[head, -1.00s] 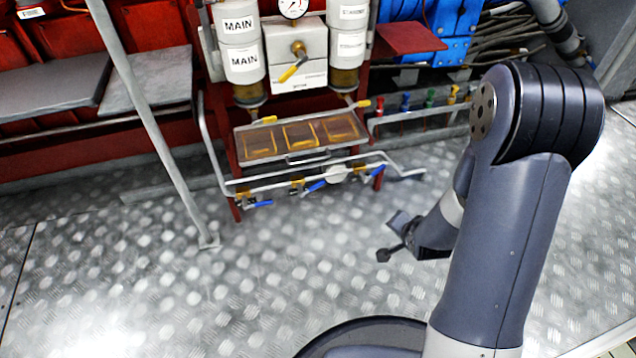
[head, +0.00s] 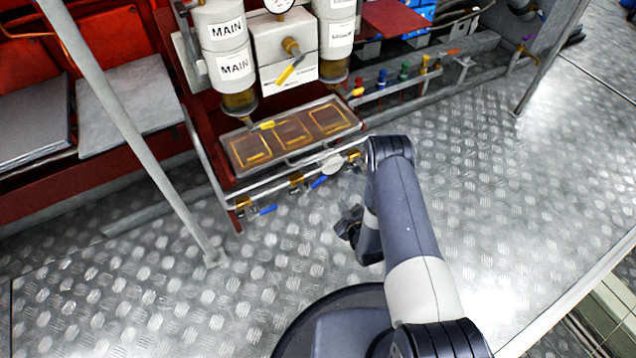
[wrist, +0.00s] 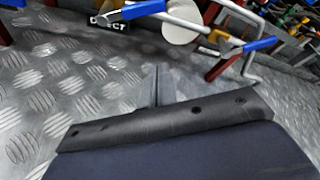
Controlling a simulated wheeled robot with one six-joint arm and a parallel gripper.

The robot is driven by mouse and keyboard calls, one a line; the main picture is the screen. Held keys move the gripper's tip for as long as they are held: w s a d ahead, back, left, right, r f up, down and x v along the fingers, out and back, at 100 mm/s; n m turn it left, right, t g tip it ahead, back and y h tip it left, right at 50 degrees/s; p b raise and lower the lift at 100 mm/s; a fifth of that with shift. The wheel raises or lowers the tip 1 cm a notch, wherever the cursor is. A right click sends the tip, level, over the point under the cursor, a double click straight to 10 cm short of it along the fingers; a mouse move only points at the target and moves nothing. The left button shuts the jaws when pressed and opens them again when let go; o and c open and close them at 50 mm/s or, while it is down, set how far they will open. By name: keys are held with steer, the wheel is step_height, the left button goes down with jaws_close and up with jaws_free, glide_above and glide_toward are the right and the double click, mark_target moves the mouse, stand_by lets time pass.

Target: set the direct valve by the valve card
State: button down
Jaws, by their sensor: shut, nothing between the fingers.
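In the wrist view a dark plate ending in "ECT" (wrist: 107,20) sits just below a blue lever handle (wrist: 143,9); its first letters are hard to read. That blue handle appears to be the middle blue handle (head: 320,181) on the low pipe in the head view. A second blue handle (wrist: 260,44) is to its right, and a white disc (wrist: 181,26) is between them. My gripper (head: 349,222) is below and right of the pipe, apart from it. In the wrist view its fingers (wrist: 157,85) are shut and empty, short of the handles. I cannot make out a valve card.
A tray (head: 293,137) with yellow-outlined panels is above the pipe, under the canisters labelled MAIN (head: 233,66). Another blue handle (head: 268,209) is at the left. A grey post (head: 130,130) stands at left. The tread-plate floor (head: 480,190) is clear at right.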

steer(key=w+a+f+m+b, duration=0.1)
steer(key=w+a+f+b, duration=0.35)
steer(key=w, duration=0.45)
steer(key=shift+t, duration=0.3)
steer(key=shift+s+a+r+b, duration=0.1)
steer(key=shift+s+a+r, duration=0.2)
steer(key=shift+r, duration=0.4)
steer(key=shift+s+a+r+b, duration=0.1)
steer(key=shift+s+a+r, duration=0.25)
steer(key=shift+r, duration=0.35)
steer(key=shift+s+a+r+b, duration=0.1)
steer(key=shift+s+a+r, duration=0.2)
steer(key=shift+r, duration=0.4)
